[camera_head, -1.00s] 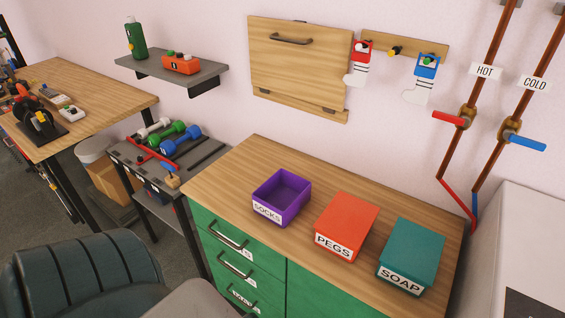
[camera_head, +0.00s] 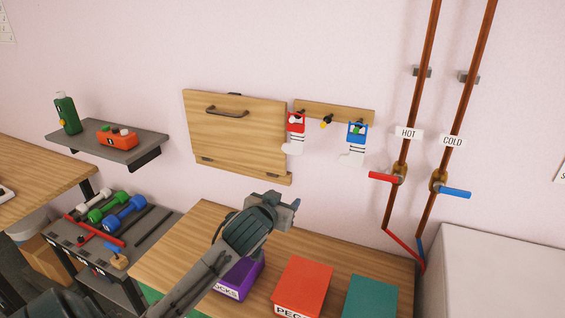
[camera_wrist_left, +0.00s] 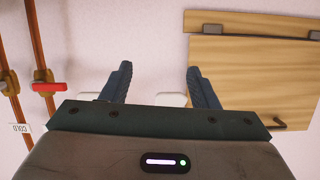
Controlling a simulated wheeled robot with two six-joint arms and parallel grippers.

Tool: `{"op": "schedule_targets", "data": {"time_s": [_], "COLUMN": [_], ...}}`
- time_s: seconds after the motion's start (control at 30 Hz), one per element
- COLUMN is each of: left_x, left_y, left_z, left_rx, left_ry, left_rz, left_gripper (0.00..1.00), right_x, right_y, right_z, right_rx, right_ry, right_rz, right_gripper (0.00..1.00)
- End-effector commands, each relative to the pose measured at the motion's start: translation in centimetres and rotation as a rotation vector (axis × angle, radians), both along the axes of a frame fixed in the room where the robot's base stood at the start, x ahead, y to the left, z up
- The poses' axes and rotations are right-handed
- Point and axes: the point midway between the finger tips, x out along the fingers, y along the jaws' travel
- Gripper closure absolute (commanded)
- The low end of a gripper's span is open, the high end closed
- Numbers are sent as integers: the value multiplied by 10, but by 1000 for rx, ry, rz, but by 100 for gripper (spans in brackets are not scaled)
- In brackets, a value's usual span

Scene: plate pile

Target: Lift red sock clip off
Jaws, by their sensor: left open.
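The red sock clip (camera_head: 296,124) hangs from the wooden peg rail (camera_head: 335,111) on the wall, with a white striped sock (camera_head: 295,144) below it. A blue clip (camera_head: 357,133) with another white sock hangs further right on the rail. My left gripper (camera_head: 287,206) is above the bench, lower in the picture than the red clip and apart from it. In the left wrist view the gripper (camera_wrist_left: 160,84) is open, nothing between its fingertips; white shapes, likely sock toes, show partly behind the gripper body. The clips are hidden there. My right gripper is not in view.
The purple socks box (camera_head: 240,280), red pegs box (camera_head: 302,283) and teal box (camera_head: 370,298) stand on the bench. A wooden wall panel (camera_head: 235,140) is left of the clips. Hot and cold pipes with a red lever (camera_head: 382,177) and blue lever (camera_head: 455,193) are to the right.

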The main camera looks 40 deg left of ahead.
Motion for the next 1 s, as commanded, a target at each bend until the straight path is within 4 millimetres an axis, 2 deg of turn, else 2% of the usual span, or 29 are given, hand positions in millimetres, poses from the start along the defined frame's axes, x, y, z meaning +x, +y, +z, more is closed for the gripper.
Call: {"op": "schedule_targets", "data": {"time_s": [0.03, 0.1, 0.2, 0.3, 0.4, 0.53, 0.8, 1.0], "left_x": [14, 27, 38, 43, 47, 61, 109, 136], "left_y": [8, 16, 24, 28, 31, 34, 45, 52], "left_z": [33, 69, 106, 127, 136, 138, 139, 137], "left_rx": [6, 2, -2, -6, -9, -12, -11, -10], "left_ry": [-78, -167, -257, -307, -326, -326, -323, -323], "left_rz": [5, 6, 6, 5, 5, 6, 7, 5], "left_gripper": [45, 45, 45, 45, 45, 45, 45, 45], "right_x": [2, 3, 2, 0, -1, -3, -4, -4], "right_y": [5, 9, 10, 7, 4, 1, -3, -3], "right_z": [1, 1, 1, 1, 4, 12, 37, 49], "right_rx": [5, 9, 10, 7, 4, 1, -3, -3], "right_ry": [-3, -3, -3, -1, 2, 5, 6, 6], "right_rz": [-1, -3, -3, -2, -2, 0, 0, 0], "right_gripper": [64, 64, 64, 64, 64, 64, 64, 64]}}
